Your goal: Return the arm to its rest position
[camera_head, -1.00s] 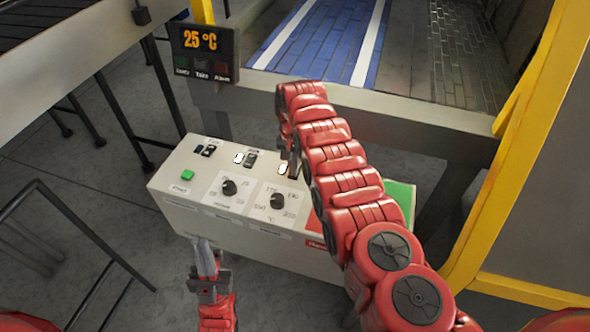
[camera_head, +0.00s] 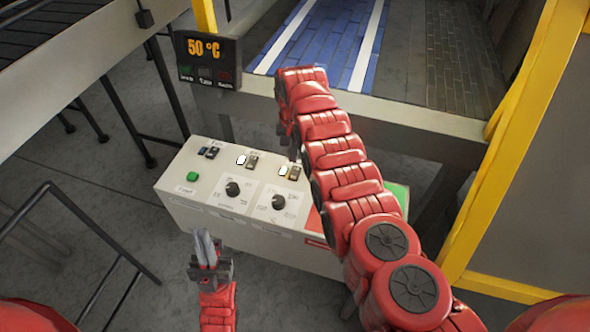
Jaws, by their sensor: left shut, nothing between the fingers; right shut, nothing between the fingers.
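My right arm, red and jointed, reaches up from the lower right over the control box (camera_head: 225,210). Its gripper (camera_head: 294,152) points down above the right pair of switches (camera_head: 289,172), partly hidden by the arm, and looks apart from them. My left gripper (camera_head: 205,248) is shut and empty, pointing up in front of the box's front face. The box has a green button (camera_head: 193,177), small switches along its back and two black dials (camera_head: 232,189). Part of its right side is hidden behind my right arm.
A display (camera_head: 207,61) reading 50 °C hangs on the machine frame behind the box. A blue conveyor (camera_head: 318,45) lies beyond it. A yellow frame post (camera_head: 500,170) stands on the right, a dark railing (camera_head: 75,215) on the left. Grey floor is open at left.

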